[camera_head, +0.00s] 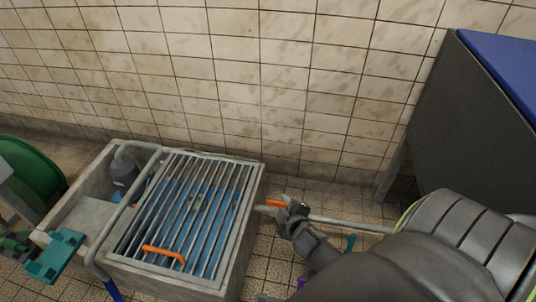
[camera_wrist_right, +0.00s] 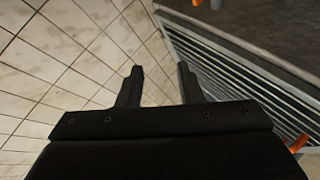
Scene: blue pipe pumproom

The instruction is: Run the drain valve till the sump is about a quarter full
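The sump (camera_head: 247,226) is a grey concrete basin under a barred metal grate (camera_head: 160,222) with an orange handle (camera_head: 163,254). Blue shows between the bars; I cannot tell its level. A small orange lever (camera_head: 270,204), perhaps the drain valve's, sits just right of the sump by a grey pipe (camera_head: 350,224). My right gripper (camera_head: 284,207) is close beside that lever; contact cannot be told. In the right wrist view, its two fingers (camera_wrist_right: 160,78) are apart with nothing between them.
A grey pump (camera_head: 124,166) with a bent pipe stands in the sump's left part. A teal fixture (camera_head: 55,256) and a green round object (camera_head: 33,170) are at left. A dark cabinet with a blue top (camera_head: 505,65) stands at right. A tiled wall is behind.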

